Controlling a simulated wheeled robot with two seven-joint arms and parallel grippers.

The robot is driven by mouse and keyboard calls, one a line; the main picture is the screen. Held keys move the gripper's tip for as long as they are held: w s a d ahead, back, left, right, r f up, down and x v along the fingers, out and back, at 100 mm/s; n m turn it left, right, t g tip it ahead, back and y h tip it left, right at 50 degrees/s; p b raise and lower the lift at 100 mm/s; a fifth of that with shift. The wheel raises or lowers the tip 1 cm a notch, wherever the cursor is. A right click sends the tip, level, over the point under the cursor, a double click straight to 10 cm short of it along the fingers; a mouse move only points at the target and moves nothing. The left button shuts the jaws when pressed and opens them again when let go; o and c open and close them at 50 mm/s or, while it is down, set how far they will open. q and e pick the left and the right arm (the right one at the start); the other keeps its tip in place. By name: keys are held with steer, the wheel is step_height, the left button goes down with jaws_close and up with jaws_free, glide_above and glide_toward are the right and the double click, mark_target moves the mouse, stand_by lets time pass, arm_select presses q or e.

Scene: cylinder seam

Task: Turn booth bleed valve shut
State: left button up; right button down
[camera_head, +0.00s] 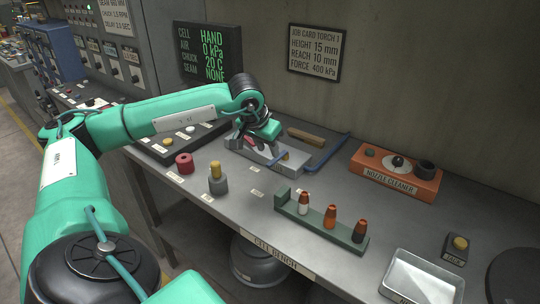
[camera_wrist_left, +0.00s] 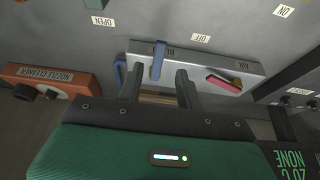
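A grey valve block (camera_wrist_left: 205,64) carries a blue lever (camera_wrist_left: 158,60) beside letters reading "BL" and a red lever (camera_wrist_left: 223,84) beside "AIR". In the left wrist view the blue lever lies across the block. My left gripper (camera_wrist_left: 158,75) is open, its two fingers on either side of the blue lever's line. I cannot tell whether they touch it. In the head view the valve block (camera_head: 262,154) sits under my left gripper (camera_head: 262,138), whose fingertips are mostly hidden. The red lever (camera_head: 251,141) and blue lever (camera_head: 279,158) show there in part. My right gripper is not in view.
A blue bent bar (camera_head: 328,155) and a brown bar (camera_head: 306,136) lie close behind the block. An orange nozzle cleaner (camera_head: 397,178) stands to the right.

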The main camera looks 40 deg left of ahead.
arm_select(q)
steer(key=v, duration=0.9)
steer(key=shift+s+r, duration=0.15)
steer(key=shift+r, duration=0.1)
steer(key=shift+d, duration=0.1)
